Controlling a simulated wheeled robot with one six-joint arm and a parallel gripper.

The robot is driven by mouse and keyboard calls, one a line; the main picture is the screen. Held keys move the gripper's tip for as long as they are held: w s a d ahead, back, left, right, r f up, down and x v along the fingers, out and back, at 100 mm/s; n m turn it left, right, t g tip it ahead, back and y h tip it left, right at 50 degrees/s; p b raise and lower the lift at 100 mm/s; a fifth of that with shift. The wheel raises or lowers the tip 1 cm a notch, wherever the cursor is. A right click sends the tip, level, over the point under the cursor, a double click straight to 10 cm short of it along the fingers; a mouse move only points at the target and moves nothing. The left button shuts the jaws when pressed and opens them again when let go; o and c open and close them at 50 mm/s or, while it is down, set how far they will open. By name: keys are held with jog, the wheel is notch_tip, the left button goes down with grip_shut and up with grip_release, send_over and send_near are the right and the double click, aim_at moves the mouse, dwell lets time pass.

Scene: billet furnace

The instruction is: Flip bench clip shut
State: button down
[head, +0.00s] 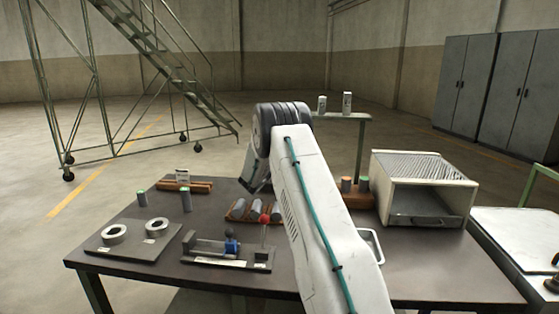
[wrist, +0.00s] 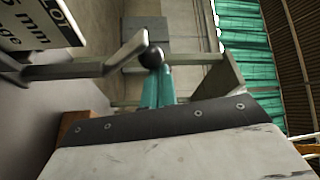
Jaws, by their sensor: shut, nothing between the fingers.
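What looks like the bench clip is the dark fixture (head: 205,245) at the table's front, with a blue block (head: 232,247) and a dark ball knob. A thin lever with a red ball (head: 264,218) stands upright at its right. I cannot tell how the clip is set. My gripper's teal fingers (wrist: 155,75) are together and empty in the wrist view. A black ball (wrist: 151,57) shows just beyond their tips; I cannot tell whether they touch it. In the head view my arm hides the fingertips.
The dark table (head: 140,261) holds a plate with rings (head: 112,257) at left and cylinders in a brown rack (head: 240,210) behind the fixture. An open metal box (head: 425,170) stands at right. In the wrist view, a lettered sign (wrist: 45,22) and a grey bar (wrist: 60,72) are close.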

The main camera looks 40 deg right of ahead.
jog(key=shift+w+a+f, duration=0.5)
jog(key=shift+w+a, duration=0.1)
jog(key=shift+w, duration=0.15)
jog(key=shift+w+a+f, duration=0.5)
jog(key=shift+w+a, duration=0.05)
jog(key=shift+w, duration=0.2)
jog(key=shift+w+a+f, duration=0.1)
jog(key=shift+a+f, duration=0.05)
jog(key=shift+f, duration=0.05)
notch_tip(320, 180, up, 4)
jog(key=s, duration=0.1)
jog(key=s+a+f, duration=0.4)
jog(key=s+a, duration=0.1)
jog(key=a, duration=0.2)
jog(key=shift+a, duration=0.15)
dwell(0.3)
